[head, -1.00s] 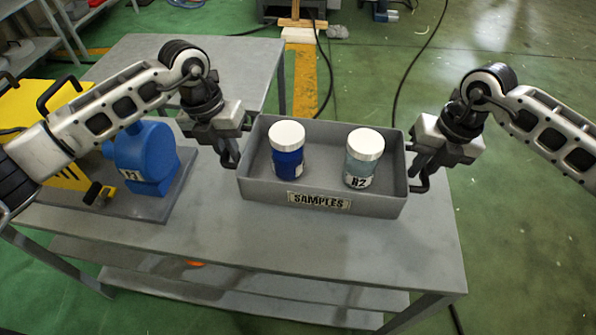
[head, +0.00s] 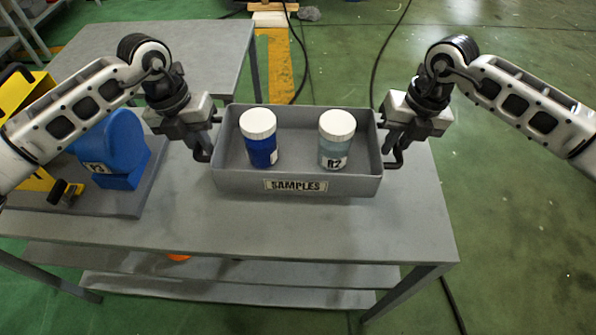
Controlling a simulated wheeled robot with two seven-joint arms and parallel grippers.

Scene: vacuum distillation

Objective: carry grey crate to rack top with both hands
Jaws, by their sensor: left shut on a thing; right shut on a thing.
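The grey crate (head: 232,186) with a "SAMPLES" label on its front wall is over the grey table, between my two grippers. Inside it stand a blue jar (head: 261,148) with a white lid and a pale jar (head: 335,150) with a white lid, marked R2. My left gripper (head: 206,150) is shut on the crate's left end. My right gripper (head: 391,158) is shut on the crate's right end. The fingertips are partly hidden against the crate's ends. I cannot tell whether the crate's bottom touches the table.
The grey table (head: 300,228) has bare room in front of the crate and a lower shelf (head: 220,292). A blue machine marked P3 (head: 120,150) and a yellow object (head: 28,115) stand at the left. Another grey table (head: 190,50) is behind. A black cable lies on the green floor.

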